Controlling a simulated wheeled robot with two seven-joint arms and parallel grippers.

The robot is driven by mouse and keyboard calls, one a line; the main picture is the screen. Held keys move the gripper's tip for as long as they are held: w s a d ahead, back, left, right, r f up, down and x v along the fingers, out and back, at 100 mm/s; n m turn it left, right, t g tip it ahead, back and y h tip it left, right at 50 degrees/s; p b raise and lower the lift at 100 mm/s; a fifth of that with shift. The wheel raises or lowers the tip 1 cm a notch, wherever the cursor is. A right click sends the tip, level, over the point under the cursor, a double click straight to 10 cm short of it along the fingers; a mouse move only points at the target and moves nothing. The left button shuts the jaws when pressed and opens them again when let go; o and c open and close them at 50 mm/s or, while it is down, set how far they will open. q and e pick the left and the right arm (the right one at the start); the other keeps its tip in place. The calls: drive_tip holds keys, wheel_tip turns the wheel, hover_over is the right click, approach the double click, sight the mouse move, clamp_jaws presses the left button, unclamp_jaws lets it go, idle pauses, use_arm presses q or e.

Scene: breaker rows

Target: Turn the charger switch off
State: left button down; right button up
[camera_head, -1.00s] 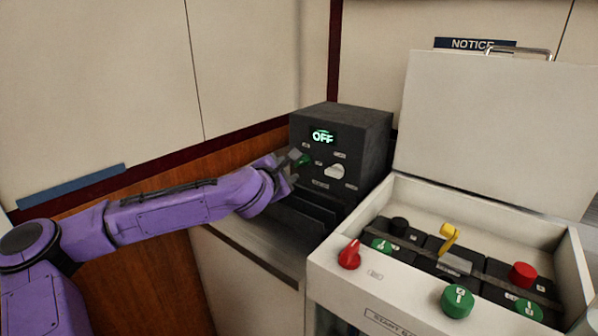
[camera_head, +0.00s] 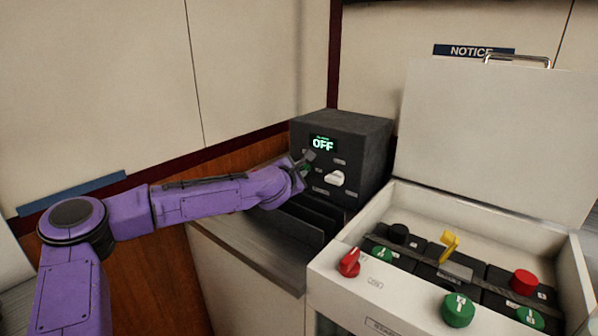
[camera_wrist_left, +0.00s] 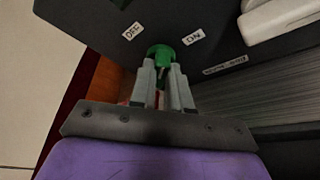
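The charger switch is a green knob (camera_wrist_left: 160,53) on the front of a dark charger box (camera_head: 358,135); it sits between an OFF label and an ON label in the left wrist view. The box's display (camera_head: 322,144) reads OFF in green. My left gripper (camera_head: 307,161) is at the knob, and in the left wrist view its grey fingers (camera_wrist_left: 163,70) are close together on both sides of it, seemingly gripping it. The fingers partly hide the knob, so its exact angle is hard to tell. My right gripper is not in view.
A white knob (camera_head: 335,179) is on the same box, right of the green one. At the right stands an open white box (camera_head: 330,262) with red, green and yellow switches and a raised lid (camera_head: 490,140). A narrow counter (camera_head: 240,245) runs below the charger.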

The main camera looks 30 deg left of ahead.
use_arm(q)
drive_tip(key=shift+r, duration=0.1)
drive_tip(key=shift+a+r+n+g+h+p, duration=0.15)
drive_tip(key=shift+n+g+h+p, duration=0.1)
drive_tip(key=shift+n+h+p, duration=0.7)
drive_tip(key=shift+a+f+n+g+h+p, duration=0.15)
drive_tip(key=shift+n+h+p, duration=0.45)
drive_tip(key=shift+n+p, duration=0.75)
drive_tip(key=shift+a+r+n+g+h+p, duration=0.15)
drive_tip(key=shift+n+g+h+p, duration=0.15)
drive_tip(key=shift+n+h+p, duration=0.8)
drive_tip(key=shift+y, duration=0.25)
drive_tip(key=c, duration=1.1)
unclamp_jaws()
